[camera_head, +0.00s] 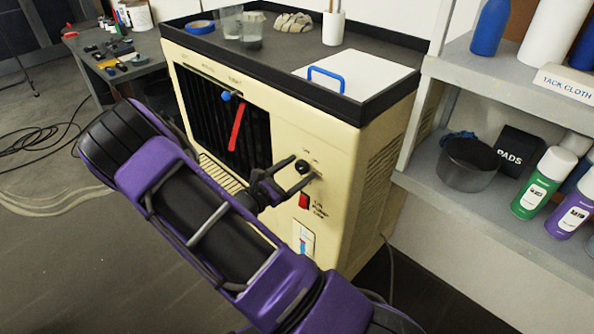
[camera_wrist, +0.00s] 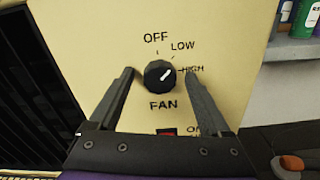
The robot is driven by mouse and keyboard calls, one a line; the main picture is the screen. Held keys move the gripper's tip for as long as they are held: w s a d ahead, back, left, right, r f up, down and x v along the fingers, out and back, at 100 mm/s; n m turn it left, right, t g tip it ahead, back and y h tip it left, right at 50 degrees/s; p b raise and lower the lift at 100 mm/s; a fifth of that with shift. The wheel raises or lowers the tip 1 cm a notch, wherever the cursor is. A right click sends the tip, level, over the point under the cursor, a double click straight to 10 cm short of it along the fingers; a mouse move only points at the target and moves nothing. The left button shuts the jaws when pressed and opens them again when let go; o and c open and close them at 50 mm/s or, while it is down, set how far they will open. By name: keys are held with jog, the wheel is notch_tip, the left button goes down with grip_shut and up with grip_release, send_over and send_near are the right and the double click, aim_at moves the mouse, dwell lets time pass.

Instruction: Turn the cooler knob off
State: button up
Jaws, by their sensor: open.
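The cooler (camera_head: 345,130) is a cream cabinet with a dark grille on its front. Its black round fan knob (camera_wrist: 158,76) sits on the front panel, with OFF, LOW and HIGH printed around its top and right and FAN below. The knob's white mark points to the upper right, toward the LOW and HIGH side, away from OFF. My gripper (camera_wrist: 158,84) is open, with one finger to the left of the knob and one to the right, gaps showing on both sides. In the head view the knob (camera_head: 302,166) shows between the fingertips.
A red switch (camera_head: 304,201) is below the knob. A red strip (camera_head: 238,128) hangs in front of the grille. The cooler's top holds cups, blue tape (camera_head: 199,27) and a white board with a blue handle (camera_head: 326,78). A shelf (camera_head: 470,205) with cans stands at right.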

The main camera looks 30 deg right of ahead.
grip_shut()
dwell(0.4)
jog(key=n+p, duration=0.3)
jog(key=shift+r, duration=0.2)
jog(key=n+p, duration=0.1)
jog(key=n, duration=0.2)
jog(key=n+p, duration=0.2)
jog(key=shift+f+n, duration=0.2)
jog(key=shift+n, duration=0.2)
dwell(0.4)
grip_release()
